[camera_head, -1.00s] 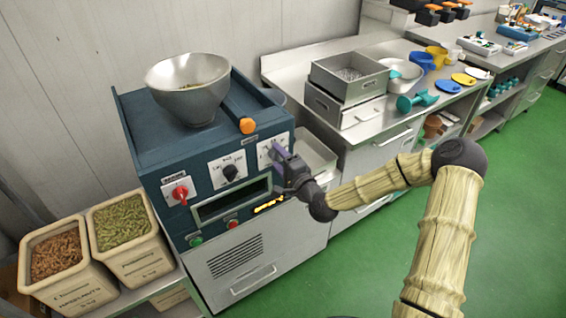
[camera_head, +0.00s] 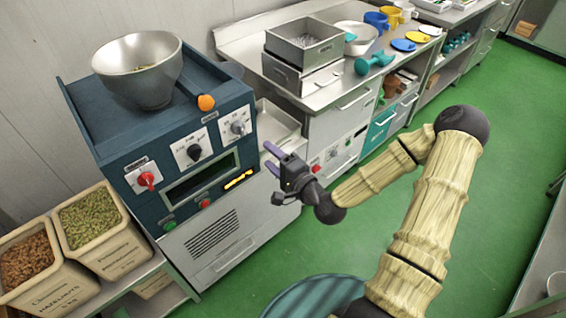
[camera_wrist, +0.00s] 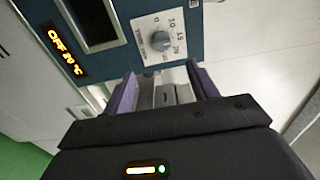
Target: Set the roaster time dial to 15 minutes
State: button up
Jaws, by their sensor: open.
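The blue roaster (camera_head: 150,135) has a front panel with three dials. The grey time dial (camera_head: 238,127) is the rightmost, on a white plate. The wrist view shows this dial (camera_wrist: 160,42) with numbers including 10 and 15 around it; I cannot tell its pointer setting for certain. My gripper (camera_head: 268,156) is open and empty, to the right of the panel and apart from the dial. In the wrist view the purple fingers of my gripper (camera_wrist: 163,86) stand apart below the dial.
A black dial (camera_head: 194,152) and a red dial (camera_head: 146,180) sit left of the time dial. An amber readout (camera_wrist: 64,52) says OFF 20 °C. A metal bowl (camera_head: 140,70) tops the roaster. A steel bench (camera_head: 236,42) stands at right; green floor lies open.

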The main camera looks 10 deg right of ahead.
jog(key=p+v, duration=0.4)
jog(key=p, duration=0.1)
jog(key=shift+s+d+p, duration=0.1)
jog(key=shift+s+p, duration=0.1)
jog(key=shift+p, duration=0.15)
dwell(0.4)
jog(key=s+d+f+n+g+h, duration=0.4)
jog(key=f+n+g+h, duration=0.1)
jog(key=n+g, duration=0.45)
jog(key=s+d+r+n+g+h, duration=0.1)
jog(key=s+d+r+h, duration=0.1)
jog(key=s+r, duration=0.2)
jog(key=s+d+r+g+h, duration=0.2)
jog(key=s+r+h, duration=0.1)
jog(key=r, duration=0.8)
jog(key=shift+s+n, duration=0.35)
jog(key=shift+s, duration=0.35)
